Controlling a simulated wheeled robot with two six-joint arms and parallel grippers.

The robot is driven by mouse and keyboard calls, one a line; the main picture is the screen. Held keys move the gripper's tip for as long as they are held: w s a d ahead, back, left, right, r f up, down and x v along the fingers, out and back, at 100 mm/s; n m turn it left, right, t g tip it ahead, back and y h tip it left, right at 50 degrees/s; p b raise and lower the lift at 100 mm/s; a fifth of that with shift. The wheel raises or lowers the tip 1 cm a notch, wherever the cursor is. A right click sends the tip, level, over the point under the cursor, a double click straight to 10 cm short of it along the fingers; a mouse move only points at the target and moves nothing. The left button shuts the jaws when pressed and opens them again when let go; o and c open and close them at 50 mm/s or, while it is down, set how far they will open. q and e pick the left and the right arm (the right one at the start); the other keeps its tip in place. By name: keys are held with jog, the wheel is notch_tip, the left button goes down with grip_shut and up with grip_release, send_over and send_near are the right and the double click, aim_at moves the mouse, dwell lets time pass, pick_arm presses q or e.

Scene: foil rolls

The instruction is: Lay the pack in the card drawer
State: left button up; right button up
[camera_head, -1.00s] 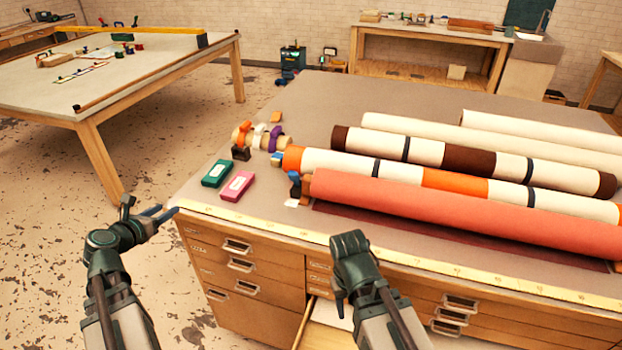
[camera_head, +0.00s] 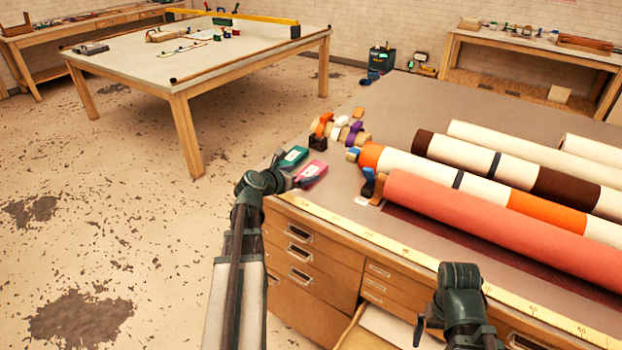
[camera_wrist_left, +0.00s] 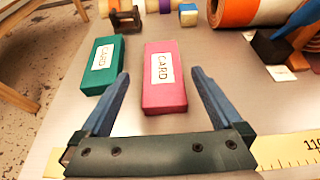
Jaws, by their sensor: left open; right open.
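A pink pack (camera_head: 312,173) with a white label lies on the cabinet top near its left corner. A teal pack (camera_head: 292,158) lies just behind it. In the left wrist view the pink pack (camera_wrist_left: 165,78) reads CARD, and so does the teal pack (camera_wrist_left: 101,66) to its left. My left gripper (camera_wrist_left: 158,78) is open, its fingers on either side of the pink pack's near part with gaps. In the head view my left gripper (camera_head: 290,182) hides part of the cabinet corner. My right gripper (camera_head: 428,322) is open above a pulled-out drawer (camera_head: 390,330), partly hidden.
Large rolls, including a coral roll (camera_head: 480,228), fill the right of the top. Tape rolls (camera_head: 340,128) stand behind the packs. A yellow ruler (camera_head: 350,232) runs along the front edge. Closed drawers (camera_head: 300,252) are below. Floor at left is clear.

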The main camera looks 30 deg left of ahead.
aim_at(311, 171)
pick_arm(q)
jog(key=shift+w+f, duration=0.1)
jog(key=shift+w, duration=0.1)
jog(key=b+x, duration=0.2)
jog(key=x, duration=0.2)
jog(key=shift+d+f, duration=0.1)
jog(key=shift+f, duration=0.1)
jog(key=shift+w+f, duration=0.1)
jog(key=shift+w, duration=0.4)
jog(key=shift+s, duration=0.1)
jog(key=shift+c, duration=0.2)
jog(key=c, duration=1.5)
jog(key=shift+o, duration=0.2)
